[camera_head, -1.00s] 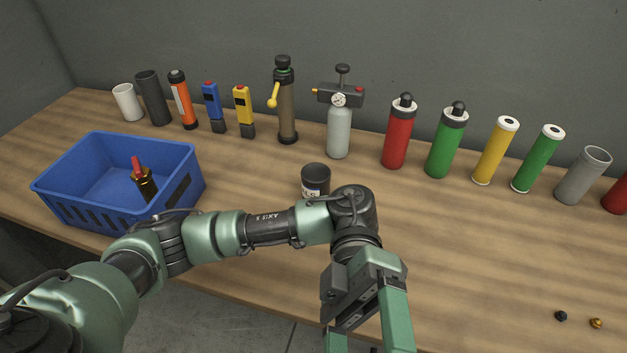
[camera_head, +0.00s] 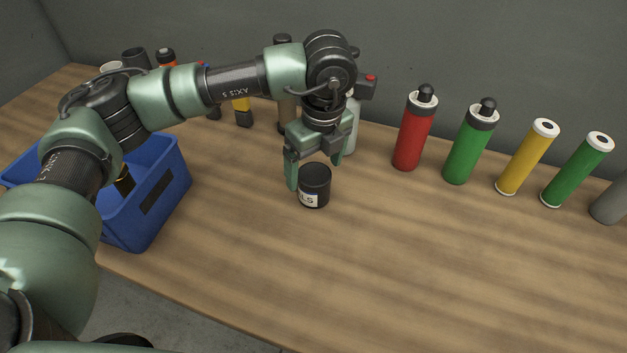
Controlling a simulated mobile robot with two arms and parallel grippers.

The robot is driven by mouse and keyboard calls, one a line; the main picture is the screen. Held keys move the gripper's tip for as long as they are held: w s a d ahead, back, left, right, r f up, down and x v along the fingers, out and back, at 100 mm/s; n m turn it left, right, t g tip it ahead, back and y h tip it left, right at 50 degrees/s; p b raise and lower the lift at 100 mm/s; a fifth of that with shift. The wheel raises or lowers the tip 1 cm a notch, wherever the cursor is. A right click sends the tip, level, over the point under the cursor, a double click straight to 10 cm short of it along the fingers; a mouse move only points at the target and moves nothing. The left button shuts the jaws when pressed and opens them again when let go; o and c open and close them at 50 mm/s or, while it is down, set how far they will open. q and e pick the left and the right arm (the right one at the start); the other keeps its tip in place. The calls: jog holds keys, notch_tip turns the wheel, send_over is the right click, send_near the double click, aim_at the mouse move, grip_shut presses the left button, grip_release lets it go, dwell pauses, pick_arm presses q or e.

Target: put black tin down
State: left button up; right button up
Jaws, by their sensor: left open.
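The black tin (camera_head: 316,186) stands upright on the wooden table, with a white label low on its near side. My left gripper (camera_head: 308,172) is above and around the tin's upper part, pointing down. The jaws are open, and the tin appears to rest on the table. My right gripper is not in view.
A blue crate (camera_head: 150,215) stands at the left, partly hidden by my left arm. A red cylinder (camera_head: 413,132), a green one (camera_head: 469,145), a yellow one (camera_head: 526,160) and others line the back. The wooden table (camera_head: 400,260) is clear in front and right of the tin.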

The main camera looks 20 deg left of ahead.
aim_at(312, 172)
pick_arm(q)
notch_tip(312, 172, down, 2)
jog(key=shift+a+p, duration=0.15)
jog(key=shift+p, duration=0.2)
jog(key=f, duration=0.1)
jog(key=f+p, duration=0.1)
jog(key=f, duration=0.1)
jog(key=shift+w+a+f, duration=0.1)
jog(key=shift+w+f, duration=0.1)
jog(key=shift+f, duration=0.1)
jog(key=shift+w+f, duration=0.1)
jog(key=shift+f, duration=0.3)
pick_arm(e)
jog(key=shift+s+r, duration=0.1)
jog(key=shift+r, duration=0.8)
pick_arm(q)
jog(key=c, duration=1.9)
jog(key=shift+a+r+b, duration=0.15)
jog(key=shift+r+b, duration=1.1)
jog(key=shift+r, duration=8.85)
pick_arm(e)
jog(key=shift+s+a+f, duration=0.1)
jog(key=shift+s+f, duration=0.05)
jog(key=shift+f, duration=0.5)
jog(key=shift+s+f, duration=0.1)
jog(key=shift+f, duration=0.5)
